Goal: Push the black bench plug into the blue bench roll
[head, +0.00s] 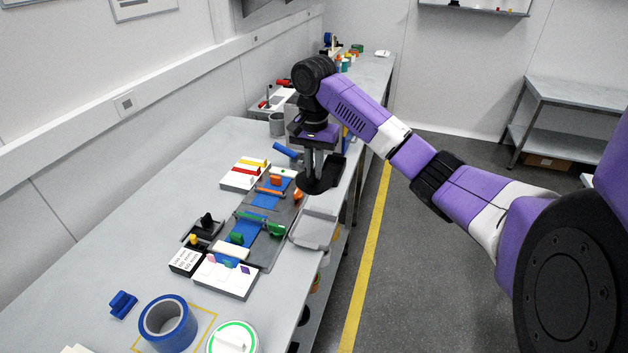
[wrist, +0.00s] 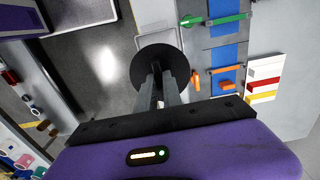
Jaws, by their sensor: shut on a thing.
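The black bench plug (head: 316,187) is a round black disc. It also shows in the wrist view (wrist: 158,55), in front of the fingers. My gripper (head: 319,166) is shut on the plug and holds it above the right edge of the bench; the fingers also show in the wrist view (wrist: 160,88). The blue bench roll (head: 153,336) is a thick ring with a wide open hole, standing on the near end of the bench, far from the plug. It is not in the wrist view.
A yellow outline (head: 207,330) surrounds the roll. A white round item with a green ring (head: 232,345) is to its right, a blue block (head: 122,304) to its left. Fixtures, including a white block (head: 226,278), lie between roll and gripper. The bench's left side is clear.

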